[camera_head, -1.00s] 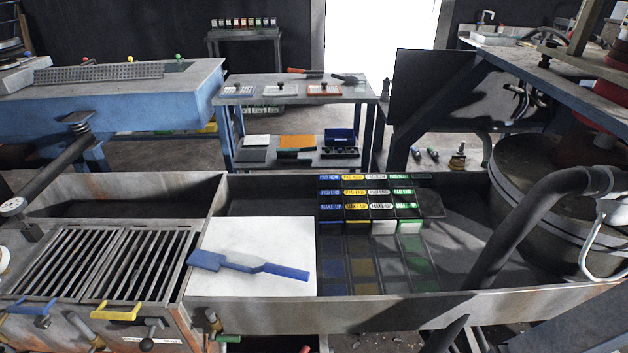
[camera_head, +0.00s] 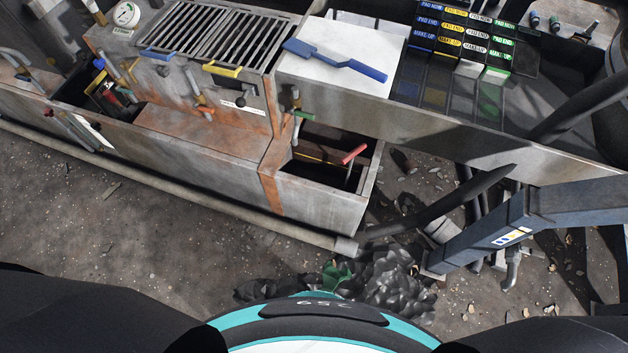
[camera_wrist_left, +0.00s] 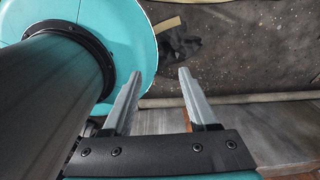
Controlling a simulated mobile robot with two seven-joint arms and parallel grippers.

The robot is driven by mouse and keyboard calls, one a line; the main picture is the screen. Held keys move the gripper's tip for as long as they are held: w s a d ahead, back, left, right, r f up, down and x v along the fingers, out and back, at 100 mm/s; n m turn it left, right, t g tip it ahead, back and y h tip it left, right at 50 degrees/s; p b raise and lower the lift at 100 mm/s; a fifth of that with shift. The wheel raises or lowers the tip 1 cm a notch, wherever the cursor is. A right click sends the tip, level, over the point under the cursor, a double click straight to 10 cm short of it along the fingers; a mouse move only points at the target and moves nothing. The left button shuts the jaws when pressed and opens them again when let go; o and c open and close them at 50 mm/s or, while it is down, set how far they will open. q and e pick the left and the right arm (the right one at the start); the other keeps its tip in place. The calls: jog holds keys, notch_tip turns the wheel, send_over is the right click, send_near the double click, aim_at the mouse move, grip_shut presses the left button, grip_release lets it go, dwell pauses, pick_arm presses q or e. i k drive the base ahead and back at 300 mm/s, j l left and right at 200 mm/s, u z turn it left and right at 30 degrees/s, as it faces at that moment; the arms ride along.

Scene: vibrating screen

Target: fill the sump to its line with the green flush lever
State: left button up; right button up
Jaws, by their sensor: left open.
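The green lever (camera_head: 304,114) is a short green handle on a valve pipe at the right end of the trough front in the head view. Just below and right of it is an open box (camera_head: 366,190), which looks like the sump. A thin yellow line (camera_head: 318,158) runs along its dark inner wall; I cannot tell a liquid level. A red handle (camera_head: 354,153) on a rod stands in this box. My left gripper (camera_wrist_left: 160,73) is open and empty in the left wrist view, over the floor and a wall edge. Neither gripper shows in the head view.
Yellow (camera_head: 222,71) and blue (camera_head: 162,54) handles sit by the slatted grate (camera_head: 225,38). A blue scraper (camera_head: 335,61) lies on a white board (camera_head: 340,38). A long pipe (camera_head: 180,190) runs along the floor, with dark rubble (camera_head: 385,280) near my base.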

aim_at(292, 111)
jog(key=k, duration=1.35)
